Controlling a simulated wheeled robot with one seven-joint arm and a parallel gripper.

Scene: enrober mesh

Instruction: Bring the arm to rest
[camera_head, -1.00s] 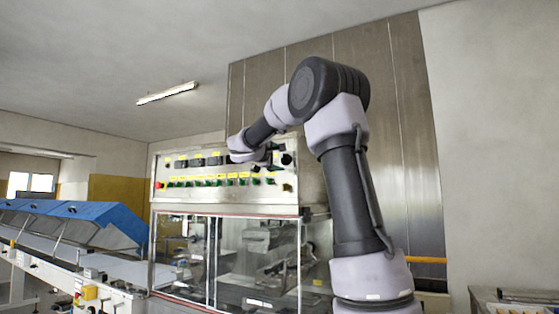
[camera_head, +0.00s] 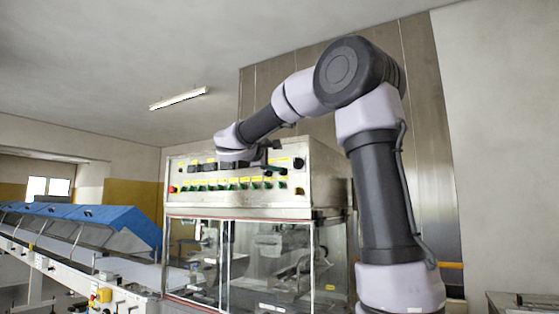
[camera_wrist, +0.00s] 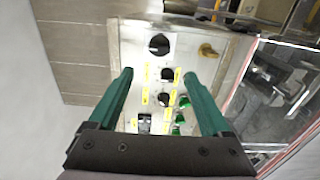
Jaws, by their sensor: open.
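My gripper (camera_wrist: 158,85) shows in the wrist view with its two green fingers spread apart and nothing between them. Beyond the fingers is the control panel (camera_wrist: 210,65) of the machine, with dark knobs, green switches and yellow labels. In the head view my arm is bent at a high elbow and reaches left, its end in front of the upper part of the control panel (camera_head: 240,205). The gripper (camera_head: 268,160) shows only in part there, small and dark. I cannot tell the exact gap between the fingertips and the panel.
A glass-fronted cabinet (camera_head: 265,265) stands below the panel. A conveyor line with blue covers (camera_head: 125,222) runs off to the left. A tall metal-panelled wall (camera_head: 430,130) rises behind my arm. A table (camera_head: 510,302) edge shows at the lower right. The space above the machine looks clear.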

